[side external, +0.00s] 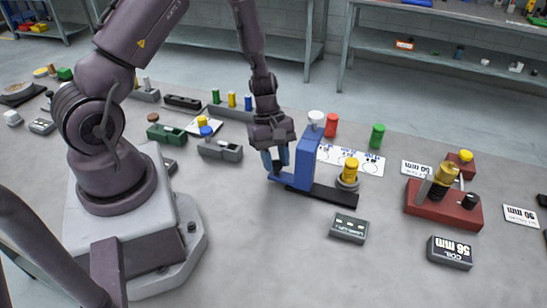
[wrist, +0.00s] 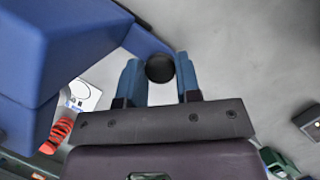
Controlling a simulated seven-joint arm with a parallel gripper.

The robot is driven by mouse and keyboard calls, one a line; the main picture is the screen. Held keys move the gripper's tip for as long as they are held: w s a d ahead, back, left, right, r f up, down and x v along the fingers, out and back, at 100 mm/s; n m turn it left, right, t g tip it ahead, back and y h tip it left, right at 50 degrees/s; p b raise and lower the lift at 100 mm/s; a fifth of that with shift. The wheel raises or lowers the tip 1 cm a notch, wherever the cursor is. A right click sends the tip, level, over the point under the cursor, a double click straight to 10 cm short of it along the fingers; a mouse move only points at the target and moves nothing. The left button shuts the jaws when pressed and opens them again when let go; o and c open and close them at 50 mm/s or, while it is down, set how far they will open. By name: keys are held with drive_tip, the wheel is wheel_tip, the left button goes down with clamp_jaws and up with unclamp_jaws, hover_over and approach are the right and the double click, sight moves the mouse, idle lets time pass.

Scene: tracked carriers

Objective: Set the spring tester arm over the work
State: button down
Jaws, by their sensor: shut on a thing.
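The spring tester has a blue upright (side external: 308,158) topped by a white knob (side external: 317,118), standing on a black rail (side external: 325,193). A low blue arm (side external: 283,178) reaches left from the upright. A yellow piece (side external: 350,168) sits on a grey round seat (side external: 346,184) toward the rail's right end. My gripper (side external: 274,161) points down at the left end of the blue arm. In the wrist view its blue fingers (wrist: 160,72) are shut on a black round knob (wrist: 160,67) at the end of the arm (wrist: 145,41). The blue upright (wrist: 45,45) fills the left.
Red (side external: 331,125) and green (side external: 377,135) coils stand behind the tester by a printed card (side external: 358,162). A grey box (side external: 349,228) lies in front. A red base (side external: 443,208) with yellow parts and a "56 mm" block (side external: 450,253) stand right.

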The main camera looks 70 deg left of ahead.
sight(316, 156)
drive_tip(key=w+d, duration=0.7)
drive_tip(key=shift+w, duration=0.15)
drive_tip(key=shift+d, duration=0.1)
drive_tip(key=c, duration=0.8)
unclamp_jaws()
drive_tip(key=shift+r, duration=0.2)
drive_tip(key=v, duration=1.2)
drive_tip(key=shift+a+r, duration=0.25)
